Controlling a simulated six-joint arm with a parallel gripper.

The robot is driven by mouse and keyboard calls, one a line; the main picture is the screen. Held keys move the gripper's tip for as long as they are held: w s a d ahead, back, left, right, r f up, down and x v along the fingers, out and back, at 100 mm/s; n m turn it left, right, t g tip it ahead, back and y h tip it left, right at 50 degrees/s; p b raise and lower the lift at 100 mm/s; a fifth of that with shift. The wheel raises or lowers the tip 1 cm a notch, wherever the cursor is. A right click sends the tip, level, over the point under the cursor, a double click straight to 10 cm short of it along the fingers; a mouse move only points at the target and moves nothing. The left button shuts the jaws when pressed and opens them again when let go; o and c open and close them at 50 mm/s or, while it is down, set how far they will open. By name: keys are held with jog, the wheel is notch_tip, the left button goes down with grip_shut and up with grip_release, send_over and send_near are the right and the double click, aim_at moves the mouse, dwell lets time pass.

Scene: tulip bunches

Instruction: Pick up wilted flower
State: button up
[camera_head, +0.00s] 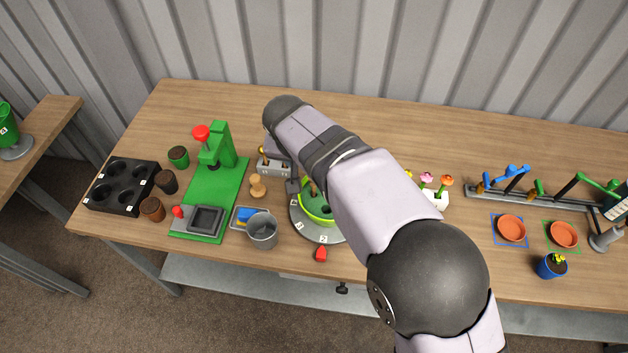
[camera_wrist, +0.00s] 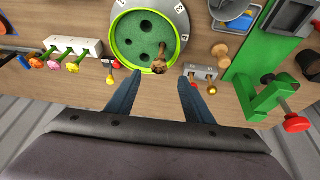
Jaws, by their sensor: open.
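The wilted flower (camera_wrist: 158,67) shows in the wrist view as a small brown, drooping head at the edge of a round green holder with dark holes (camera_wrist: 148,22). My gripper (camera_wrist: 159,79) is open and empty. Its two fingers stand on either side of the wilted flower in the picture, apart from it. How high they are above it I cannot tell. In the head view my arm hides most of the gripper.
The holder sits on a grey numbered turntable (camera_head: 299,226). A grey block with small pegs (camera_wrist: 201,72) and a wooden peg (camera_wrist: 221,51) stand close by. A white block with bright flowers (camera_wrist: 74,45) is opposite. A green press (camera_head: 217,150) stands left in the head view.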

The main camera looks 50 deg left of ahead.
jog(key=shift+d+m, duration=0.1)
jog(key=shift+m, duration=0.6)
jog(key=shift+p+x, duration=2.15)
jog(key=shift+x, duration=1.55)
jog(key=shift+d, duration=0.2)
jog(key=shift+s, duration=0.1)
jog(key=c, duration=1.1)
